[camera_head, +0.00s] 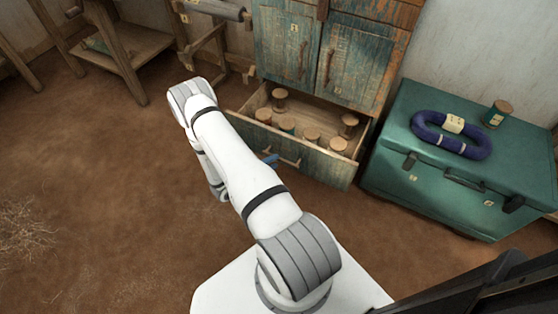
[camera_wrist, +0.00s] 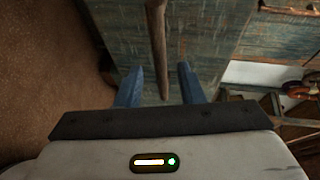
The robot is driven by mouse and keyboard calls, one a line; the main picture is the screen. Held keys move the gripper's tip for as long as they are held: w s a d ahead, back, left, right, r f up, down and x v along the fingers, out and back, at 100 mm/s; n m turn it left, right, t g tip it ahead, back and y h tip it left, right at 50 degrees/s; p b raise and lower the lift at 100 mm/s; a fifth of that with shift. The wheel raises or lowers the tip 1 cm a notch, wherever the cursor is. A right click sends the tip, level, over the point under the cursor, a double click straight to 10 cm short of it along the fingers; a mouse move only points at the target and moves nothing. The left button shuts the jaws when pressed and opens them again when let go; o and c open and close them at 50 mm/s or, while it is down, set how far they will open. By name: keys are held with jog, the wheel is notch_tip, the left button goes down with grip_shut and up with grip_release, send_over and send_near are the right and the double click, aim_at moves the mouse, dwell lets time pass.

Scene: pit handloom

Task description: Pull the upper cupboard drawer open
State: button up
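The cupboard drawer (camera_head: 320,167) stands well out from the weathered blue-green cupboard (camera_head: 355,60), below its two doors. Several wooden spools lie inside it. The drawer front has a wooden bar handle (camera_head: 289,161), partly hidden by my arm. My gripper (camera_head: 270,160) is at this handle, with only a bit of blue finger showing in the head view. In the wrist view, the two blue fingers of my gripper (camera_wrist: 160,85) are apart, with the handle (camera_wrist: 157,45) running between them. Gaps show on both sides of it. I cannot tell whether a second drawer lies below.
A green trunk (camera_head: 400,175) stands close to the right of the drawer, with a blue yarn coil (camera_head: 480,137) and a spool (camera_head: 497,114) on top. A wooden bench (camera_head: 135,45) is at the back left. The brown earth floor (camera_head: 100,180) to the left is largely clear.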

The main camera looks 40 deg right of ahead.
aim_at(280, 159)
jog(key=shift+d+f, duration=0.2)
jog(key=shift+d, duration=0.8)
jog(key=shift+d+f, duration=0.15)
jog(key=shift+d, duration=0.8)
jog(key=shift+c, duration=0.5)
grip_shut()
